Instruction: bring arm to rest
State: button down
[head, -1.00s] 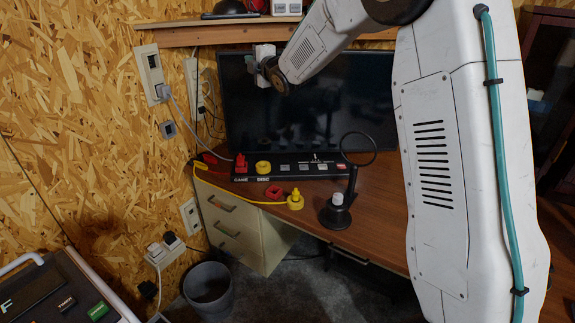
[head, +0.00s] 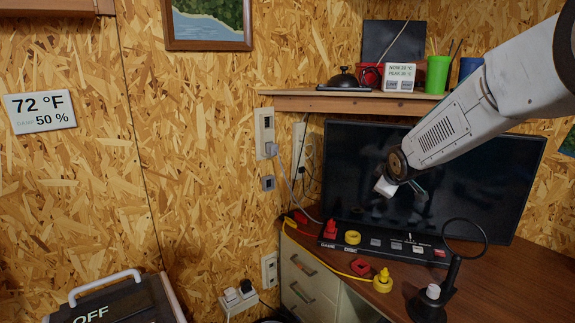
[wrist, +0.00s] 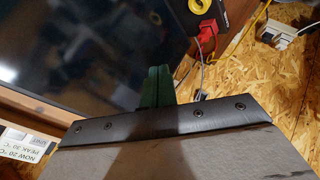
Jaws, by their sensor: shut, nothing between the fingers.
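My gripper (head: 419,189) hangs at the end of my arm, in front of the dark monitor (head: 480,170) and above the desk. In the wrist view its green fingers (wrist: 157,88) lie together with nothing between them. It touches nothing that I can see. In the head view my white forearm reaches in from the upper right, sloping down to the left.
The black console (head: 372,242) with a red plug (head: 331,229) and yellow ring (head: 352,237) lies below. A yellow plug (head: 383,281), red block (head: 361,267) and magnifier stand (head: 430,300) are on the desk (head: 510,275). A shelf (head: 350,102) holds cups above.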

jog(key=s+a+r+m+g, duration=0.1)
jog(key=s+m+g, duration=0.3)
jog(key=s, duration=2)
jog(key=s+r+m+g, duration=0.2)
jog(key=s+m+g, duration=0.2)
jog(key=s, duration=2)
jog(key=m, duration=0.2)
jog(key=shift+a+r+m+y, duration=0.15)
jog(key=shift+a+m+y, duration=0.15)
jog(key=shift+a, duration=0.05)
jog(key=shift+s+d, duration=0.1)
